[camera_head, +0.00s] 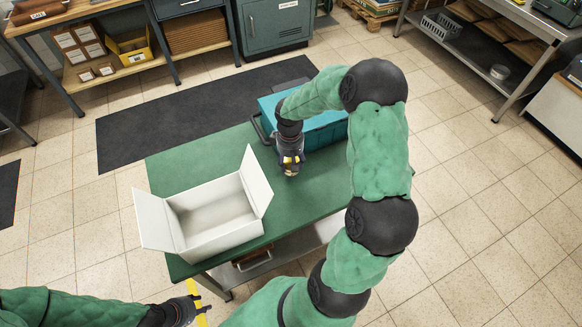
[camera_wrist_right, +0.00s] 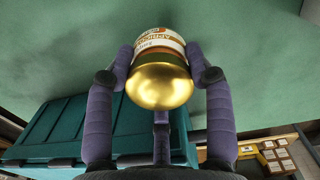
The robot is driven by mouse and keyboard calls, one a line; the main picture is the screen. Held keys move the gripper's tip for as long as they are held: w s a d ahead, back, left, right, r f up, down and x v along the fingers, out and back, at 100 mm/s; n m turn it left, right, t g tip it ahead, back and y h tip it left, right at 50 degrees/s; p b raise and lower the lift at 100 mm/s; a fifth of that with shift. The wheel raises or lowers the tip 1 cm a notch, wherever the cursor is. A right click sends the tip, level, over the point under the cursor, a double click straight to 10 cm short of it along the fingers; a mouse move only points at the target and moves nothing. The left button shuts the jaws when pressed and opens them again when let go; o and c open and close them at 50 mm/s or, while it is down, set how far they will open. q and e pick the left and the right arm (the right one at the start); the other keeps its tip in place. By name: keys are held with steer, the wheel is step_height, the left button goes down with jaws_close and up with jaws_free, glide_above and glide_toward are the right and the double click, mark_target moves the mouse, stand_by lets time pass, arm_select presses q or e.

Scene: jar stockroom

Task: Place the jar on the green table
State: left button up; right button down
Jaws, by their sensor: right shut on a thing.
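My right gripper (camera_head: 290,165) is over the green table (camera_head: 185,158), at its right half in front of a teal case. In the right wrist view, its fingers (camera_wrist_right: 160,75) are shut on a jar with a gold lid (camera_wrist_right: 160,86) and a white and orange label (camera_wrist_right: 158,42). In the head view the jar (camera_head: 290,171) is mostly hidden by the gripper. I cannot tell whether its base touches the tabletop. My left gripper (camera_head: 197,298) is low at the bottom left, off the table, beside a yellow strip; its opening is unclear.
An open white box (camera_head: 215,246) stands on the left part of the green table. The teal case (camera_head: 322,134) stands at its far right; it also shows in the right wrist view (camera_wrist_right: 85,128). Green surface is clear between and behind them. A dark mat (camera_head: 185,122) lies on the floor behind.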

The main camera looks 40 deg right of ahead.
steer(key=shift+f+b, duration=0.3)
steer(key=shift+f, duration=1.05)
steer(key=c, duration=0.8)
jaws_free()
steer(key=shift+f, duration=0.15)
steer(key=shift+o, duration=0.2)
step_height(320, 180, up, 12)
steer(key=p, duration=0.4)
steer(key=shift+w+r, duration=0.15)
steer(key=shift+r, duration=0.05)
